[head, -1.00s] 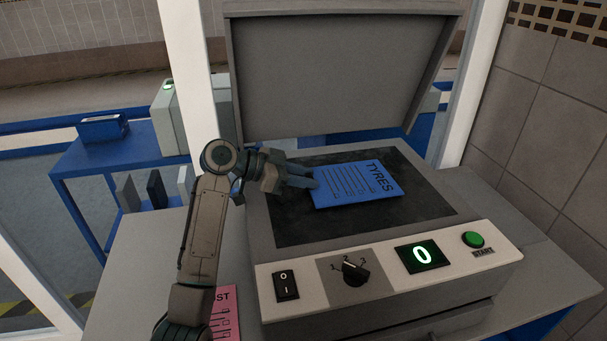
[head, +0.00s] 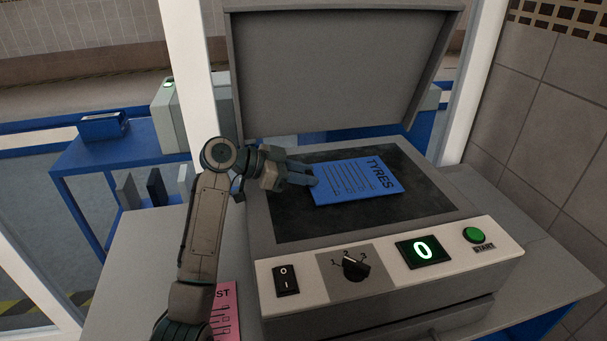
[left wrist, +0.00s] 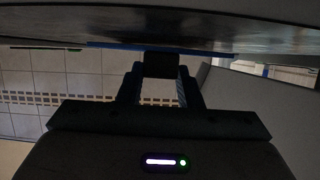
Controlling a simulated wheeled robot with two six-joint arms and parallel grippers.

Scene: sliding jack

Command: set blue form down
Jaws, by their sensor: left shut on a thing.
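The blue form (head: 357,183), marked TYRES, lies nearly flat over the dark glass (head: 420,203) of a grey copier, with the print facing up. My left gripper (head: 312,178) is shut on the form's left edge. In the left wrist view, the gripper (left wrist: 161,66) has its fingers close against the dark glass, and the form (left wrist: 110,46) shows only as a thin blue edge. I cannot tell whether the whole form touches the glass. My right gripper is not in view.
The copier's lid (head: 335,75) stands open behind the glass. The front panel has a power switch (head: 286,281), a dial (head: 355,265), a display reading 0 (head: 422,252) and a green start button (head: 474,235). A pink sheet (head: 226,310) lies at the copier's left.

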